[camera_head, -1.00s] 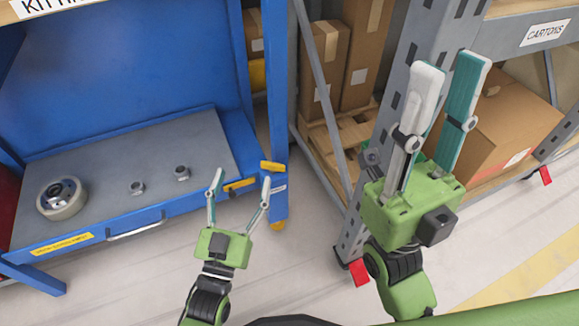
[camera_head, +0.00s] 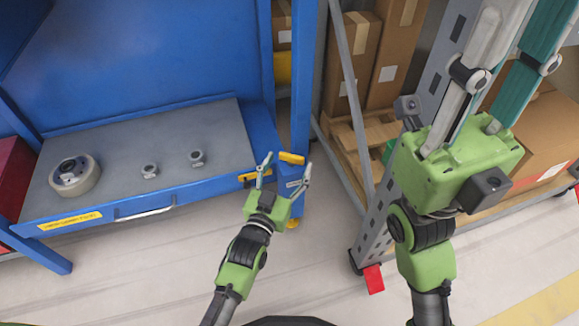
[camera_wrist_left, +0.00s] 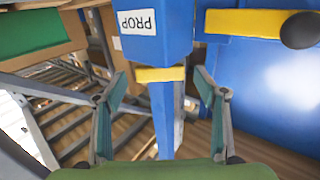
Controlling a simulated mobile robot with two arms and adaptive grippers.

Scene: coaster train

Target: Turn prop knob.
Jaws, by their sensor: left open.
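The prop knob appears to be the yellow bar (camera_wrist_left: 160,74) under a blue housing (camera_wrist_left: 155,45) labelled PROP, upside down in the left wrist view. In the head view the yellow bar (camera_head: 291,158) is at the blue post by the workbench's right front corner. My left gripper (camera_head: 287,166) is open, its fingertips around the bar's place in the picture. In the wrist view my left gripper (camera_wrist_left: 159,82) has a finger on each side of the bar, with gaps; contact is not seen. My right gripper (camera_head: 510,50) is open and empty at upper right, fingertips out of frame.
Another yellow lever with a black ball (camera_wrist_left: 302,30) is close on the right in the wrist view. The blue workbench (camera_head: 75,218) carries a round wheel-like part (camera_head: 82,185) and two nuts (camera_head: 197,157). A grey rack with cartons (camera_head: 398,60) stands right.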

